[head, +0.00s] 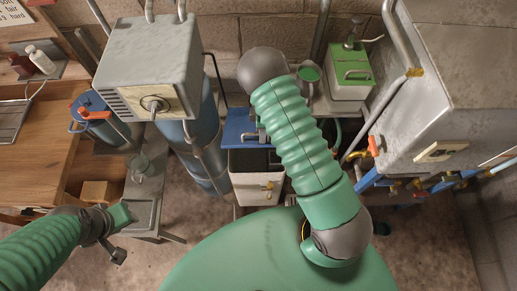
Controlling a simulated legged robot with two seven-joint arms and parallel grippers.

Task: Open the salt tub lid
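A white tub (256,190) stands low in the middle, with a dark opening at its top. A blue flat panel (238,122), which looks like its lid, shows raised at the tub's back edge. No label shows, so I cannot confirm that this is the salt tub. My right arm crosses in front of the tub's right side.
A white container with a green lid (351,66) stands at the back right. A grey metal box (152,65) and blue cylinder (199,145) stand left of the tub. A large metal cabinet (450,85) with pipes fills the right. A wooden bench (35,150) is at left.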

